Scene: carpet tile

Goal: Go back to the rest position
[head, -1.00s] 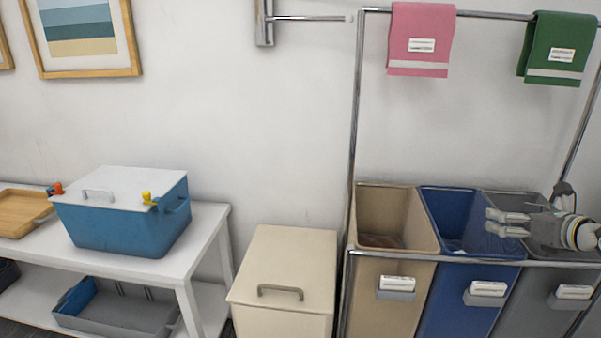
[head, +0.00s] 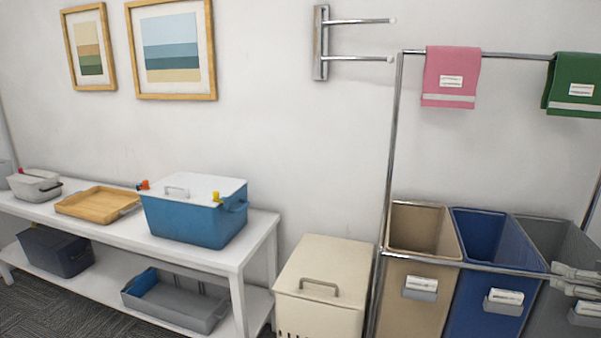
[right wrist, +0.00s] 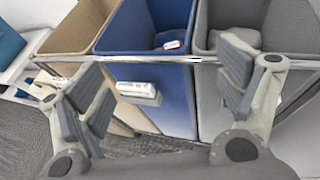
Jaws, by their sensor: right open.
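My right gripper (head: 577,281) shows at the right edge of the head view, in front of the grey bin (head: 552,240). Its two fingers are apart in the right wrist view (right wrist: 165,100), with nothing between the pads. Behind the fingers there are the blue bin (right wrist: 125,32) and the metal rail. My left gripper is not in view.
A metal rack holds the tan bin (head: 415,290), blue bin (head: 478,305) and grey bin. A cream lidded hamper (head: 322,262) stands left of it. A white shelf table (head: 262,226) carries a blue cooler (head: 190,222) and wooden tray (head: 92,208). Carpet (head: 62,308) shows at lower left.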

